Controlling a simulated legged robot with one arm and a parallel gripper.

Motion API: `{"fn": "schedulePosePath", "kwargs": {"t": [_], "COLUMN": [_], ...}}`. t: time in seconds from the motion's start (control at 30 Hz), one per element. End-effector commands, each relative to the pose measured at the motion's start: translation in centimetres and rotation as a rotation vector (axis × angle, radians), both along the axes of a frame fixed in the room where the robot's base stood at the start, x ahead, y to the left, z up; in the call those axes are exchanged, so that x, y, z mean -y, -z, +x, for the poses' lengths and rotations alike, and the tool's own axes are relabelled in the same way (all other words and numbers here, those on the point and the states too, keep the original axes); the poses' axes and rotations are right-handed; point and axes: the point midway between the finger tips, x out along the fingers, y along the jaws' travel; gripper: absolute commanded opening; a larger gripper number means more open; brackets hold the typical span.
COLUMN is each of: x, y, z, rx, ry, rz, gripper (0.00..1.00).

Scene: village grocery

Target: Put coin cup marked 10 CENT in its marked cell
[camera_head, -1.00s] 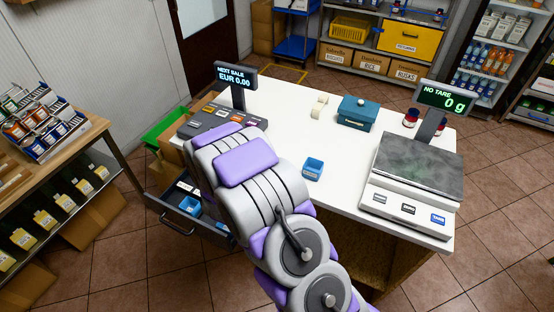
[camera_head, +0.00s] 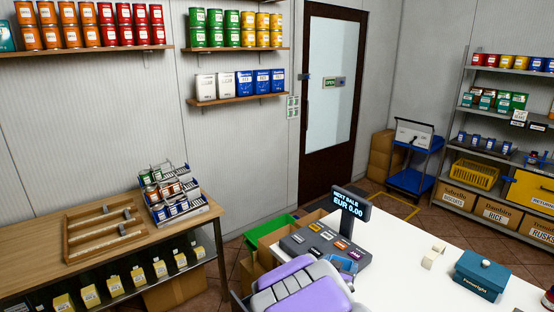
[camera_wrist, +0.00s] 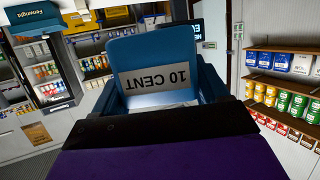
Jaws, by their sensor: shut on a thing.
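The blue coin cup (camera_wrist: 155,50) fills the middle of the wrist view, with its white 10 CENT label upside down. My gripper (camera_wrist: 160,98) is shut on it; the dark blue fingers lie at its sides. In the head view a small blue piece (camera_head: 342,264) shows just past my purple and grey arm, in front of the cash register (camera_head: 322,246); it appears to be the held cup. My gripper is hidden behind the arm there. The marked cell is not seen; the drawer is mostly hidden or below the frame.
The register display (camera_head: 350,202) stands upright behind the keys. A teal cash box (camera_head: 482,276) and a tape roll (camera_head: 433,257) stand on the white counter (camera_head: 410,285), with free room between them and the register. A wooden side table (camera_head: 40,235) is at the left.

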Motion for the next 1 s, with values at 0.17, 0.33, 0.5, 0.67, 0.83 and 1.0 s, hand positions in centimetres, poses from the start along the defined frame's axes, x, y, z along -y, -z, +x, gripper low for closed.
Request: {"fn": "schedulePosePath", "kwargs": {"t": [0.17, 0.33, 0.5, 0.67, 0.83, 1.0], "x": [-2.0, -3.1, -3.6, -3.2, -2.2, -2.2], "y": [-5.1, -8.0, -9.0, -7.8, -4.2, 0.1], "z": [0.4, 0.2, 0.1, 0.4, 1.5, 2.3], "rx": [0.008, 0.004, 0.0, -0.007, -0.009, -0.009], "ry": [-0.101, -0.162, -0.189, -0.208, -0.268, -0.365], "rz": [0.0, 0.001, 0.002, 0.004, 0.009, 0.01], "gripper": [0.45, 0.45, 0.45, 0.45, 0.45, 0.45]}}
